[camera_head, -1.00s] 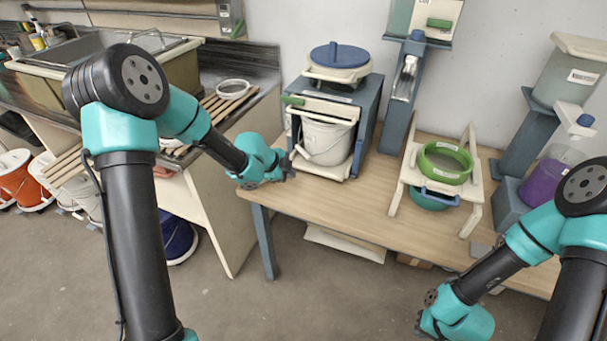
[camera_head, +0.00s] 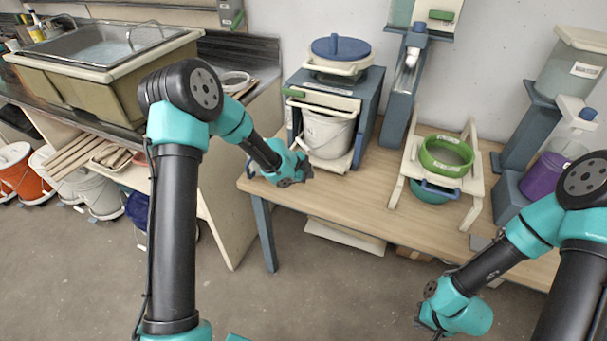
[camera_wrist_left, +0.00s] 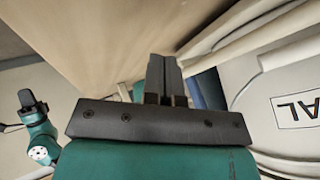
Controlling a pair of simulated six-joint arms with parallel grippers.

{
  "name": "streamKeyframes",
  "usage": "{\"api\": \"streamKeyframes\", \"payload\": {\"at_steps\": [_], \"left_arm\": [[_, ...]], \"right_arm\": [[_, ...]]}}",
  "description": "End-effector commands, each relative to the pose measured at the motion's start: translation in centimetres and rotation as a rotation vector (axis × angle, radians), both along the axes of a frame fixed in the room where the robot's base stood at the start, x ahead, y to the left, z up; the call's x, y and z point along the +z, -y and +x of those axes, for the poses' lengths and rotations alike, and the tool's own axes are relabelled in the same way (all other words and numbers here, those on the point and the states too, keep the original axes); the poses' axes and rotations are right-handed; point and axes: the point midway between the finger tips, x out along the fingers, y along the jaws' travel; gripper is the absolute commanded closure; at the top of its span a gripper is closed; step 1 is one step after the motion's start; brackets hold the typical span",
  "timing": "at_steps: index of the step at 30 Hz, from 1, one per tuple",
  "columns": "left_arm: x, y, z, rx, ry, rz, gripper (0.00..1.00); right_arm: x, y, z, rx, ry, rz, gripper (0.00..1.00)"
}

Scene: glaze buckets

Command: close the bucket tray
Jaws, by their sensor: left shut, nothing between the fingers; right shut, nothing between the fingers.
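The bucket tray (camera_head: 343,164) is a cream slide-out at the foot of a blue cabinet (camera_head: 371,98). It sticks out at the front with a white bucket (camera_head: 328,136) on it. My left gripper (camera_head: 306,177) is shut and empty, low at the front left of the tray; whether it touches the tray is unclear. In the left wrist view its fingers (camera_wrist_left: 166,76) are together beside cream rails, with a pale labelled surface (camera_wrist_left: 295,112) at the right. My right gripper (camera_head: 427,318) is shut and empty, hanging low in front of the table, its fingertips hard to see.
A blue-lidded pot (camera_head: 340,48) stands on the cabinet. A cream stand with a green ring (camera_head: 446,156) is to the right. A sink (camera_head: 105,55) is at the left. The wooden tabletop (camera_head: 375,200) is clear in front of the tray.

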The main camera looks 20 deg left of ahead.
Motion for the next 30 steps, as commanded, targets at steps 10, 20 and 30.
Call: {"api": "streamKeyframes", "payload": {"at_steps": [10,20,30], "left_arm": [[0.5,0.2,2.4,-0.001,0.0,0.0,1.0],[0.6,0.3,3.2,0.0,-0.001,0.001,1.0],[0.6,-0.1,3.4,0.006,-0.001,0.0,1.0]], "right_arm": [[0.0,0.0,0.0,0.0,0.0,0.0,1.0],[0.0,0.0,0.0,0.0,0.0,0.0,1.0],[0.0,0.0,0.0,0.0,0.0,0.0,1.0]]}}
